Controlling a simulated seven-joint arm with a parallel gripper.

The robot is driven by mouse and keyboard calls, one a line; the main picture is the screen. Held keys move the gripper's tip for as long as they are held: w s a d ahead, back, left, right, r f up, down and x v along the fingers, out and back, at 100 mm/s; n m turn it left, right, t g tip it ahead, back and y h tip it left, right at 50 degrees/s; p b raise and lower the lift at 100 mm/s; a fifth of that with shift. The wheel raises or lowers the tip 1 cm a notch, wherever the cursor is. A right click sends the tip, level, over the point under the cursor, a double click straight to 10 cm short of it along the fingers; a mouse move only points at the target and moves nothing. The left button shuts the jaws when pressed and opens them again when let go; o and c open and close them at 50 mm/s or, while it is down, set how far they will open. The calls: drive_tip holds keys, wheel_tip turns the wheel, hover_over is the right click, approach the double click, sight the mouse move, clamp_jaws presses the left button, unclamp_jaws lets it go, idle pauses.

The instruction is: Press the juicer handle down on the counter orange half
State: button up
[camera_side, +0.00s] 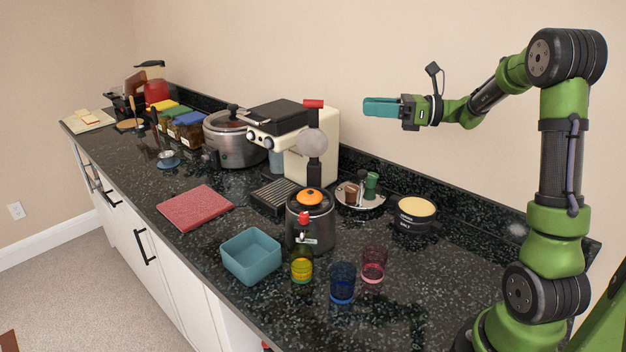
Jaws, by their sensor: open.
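The juicer (309,232) stands on the dark counter near the middle, a steel and black body with a red tap on its front. An orange half (310,197) sits on its top. A grey dome (311,143) hangs above the orange half, apart from it. The red handle (314,103) is raised, higher than the dome. My gripper (382,106), with teal fingers, is open in the air to the right of the red handle, pointing left. The fingers look empty, and a gap shows between them and the handle. A glass with yellow in it (301,269) stands below the tap.
A cream coffee machine (318,130) stands behind the juicer. A blue glass (342,283), a red glass (373,265) and a teal bin (251,256) are in front.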

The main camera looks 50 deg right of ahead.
drive_tip(key=shift+v, duration=1.6)
